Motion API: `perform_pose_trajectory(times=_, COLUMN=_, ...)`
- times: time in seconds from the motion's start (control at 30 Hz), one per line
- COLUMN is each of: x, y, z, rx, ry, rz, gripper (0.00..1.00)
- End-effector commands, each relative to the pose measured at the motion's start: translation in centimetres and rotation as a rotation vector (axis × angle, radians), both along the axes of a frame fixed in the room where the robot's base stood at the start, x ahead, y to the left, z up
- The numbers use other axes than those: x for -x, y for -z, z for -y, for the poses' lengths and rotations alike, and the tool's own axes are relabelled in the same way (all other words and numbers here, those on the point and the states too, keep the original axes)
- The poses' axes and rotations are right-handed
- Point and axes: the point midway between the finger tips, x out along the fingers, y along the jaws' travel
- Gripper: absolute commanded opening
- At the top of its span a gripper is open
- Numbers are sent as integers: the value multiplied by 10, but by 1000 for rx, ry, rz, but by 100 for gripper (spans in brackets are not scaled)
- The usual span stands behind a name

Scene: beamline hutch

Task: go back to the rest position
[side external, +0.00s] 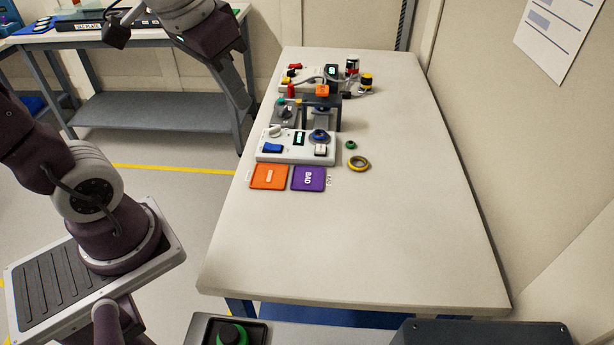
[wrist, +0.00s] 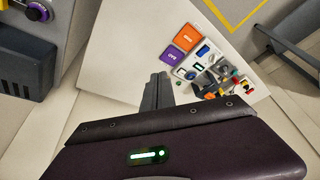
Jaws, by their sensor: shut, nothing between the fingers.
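My gripper (side external: 244,112) is shut and empty, pointing down near the far left edge of the pale table (side external: 340,240) in the side view. Its closed fingers also show in the wrist view (wrist: 157,88), with nothing between them. It is apart from the devices on the table. In the side view a white control box (side external: 268,157) with a blue button and knobs stands just right of and nearer than the fingers. An orange pad (side external: 268,177) and a purple pad (side external: 308,178) lie flat in front of that box.
Several other devices (side external: 300,78) with buttons and cables stand at the table's far end. The table's near half is clear. A grey-legged workbench (side external: 140,108) stands behind left.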

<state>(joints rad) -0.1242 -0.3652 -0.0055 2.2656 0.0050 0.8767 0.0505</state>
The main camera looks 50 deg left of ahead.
Motion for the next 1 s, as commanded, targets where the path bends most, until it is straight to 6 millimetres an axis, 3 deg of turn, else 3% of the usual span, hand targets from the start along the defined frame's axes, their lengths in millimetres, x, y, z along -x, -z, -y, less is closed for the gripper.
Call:
perform_pose_trajectory(times=0.03, x=25, y=-2, z=10, rx=2, ry=23, rz=42, gripper=0)
perform_pose_trajectory(times=0.1, x=53, y=1, z=20, rx=9, ry=46, rz=81, gripper=0)
perform_pose_trajectory(times=0.23, x=81, y=9, z=27, rx=19, ry=69, rz=122, gripper=0)
perform_pose_trajectory(times=1.0, x=86, y=10, z=28, rx=20, ry=72, rz=128, gripper=0)
